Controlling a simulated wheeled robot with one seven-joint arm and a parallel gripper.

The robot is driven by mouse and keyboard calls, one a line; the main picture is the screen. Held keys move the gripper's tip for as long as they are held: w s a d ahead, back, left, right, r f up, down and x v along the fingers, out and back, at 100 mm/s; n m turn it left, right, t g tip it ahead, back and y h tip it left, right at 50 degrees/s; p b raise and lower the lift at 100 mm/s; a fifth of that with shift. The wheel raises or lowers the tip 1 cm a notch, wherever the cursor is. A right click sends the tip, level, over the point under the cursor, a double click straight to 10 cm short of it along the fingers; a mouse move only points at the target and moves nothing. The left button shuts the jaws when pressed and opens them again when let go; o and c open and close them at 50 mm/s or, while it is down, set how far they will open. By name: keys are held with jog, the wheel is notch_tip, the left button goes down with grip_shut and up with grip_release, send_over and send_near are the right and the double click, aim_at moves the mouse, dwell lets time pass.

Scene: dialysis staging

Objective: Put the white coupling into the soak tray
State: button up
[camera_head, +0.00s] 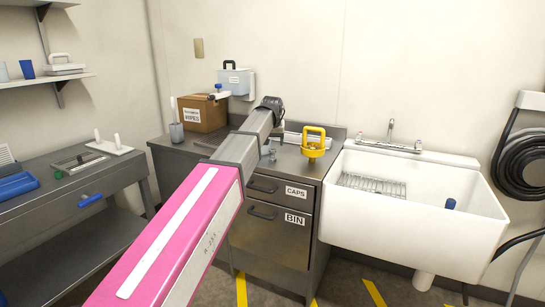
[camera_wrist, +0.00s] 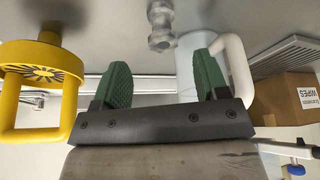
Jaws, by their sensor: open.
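My gripper (camera_wrist: 162,64) is open, its two green fingers spread with nothing held between them. A small pale grey flanged fitting (camera_wrist: 160,26) stands on the counter beyond the fingertips in the wrist view, apart from them. It also shows beside my arm in the head view (camera_head: 272,155). It has a coupling's shape, but I cannot tell if it is the white coupling. A pale cylinder with a white handle (camera_wrist: 236,66) is partly hidden behind the right finger. I cannot surely make out the soak tray; my arm covers part of the counter.
A yellow handled object (camera_head: 314,142) stands on the counter at the right, and left of my gripper in the wrist view. A wipes box (camera_head: 203,113) is at the back left. A white sink (camera_head: 412,224) adjoins the counter. A steel bench (camera_head: 70,197) is at left.

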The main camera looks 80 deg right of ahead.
aim_at(272, 150)
jog(key=x, duration=0.8)
jog(key=shift+w+f, duration=0.15)
jog(key=c, duration=1.1)
jog(key=shift+o, duration=0.2)
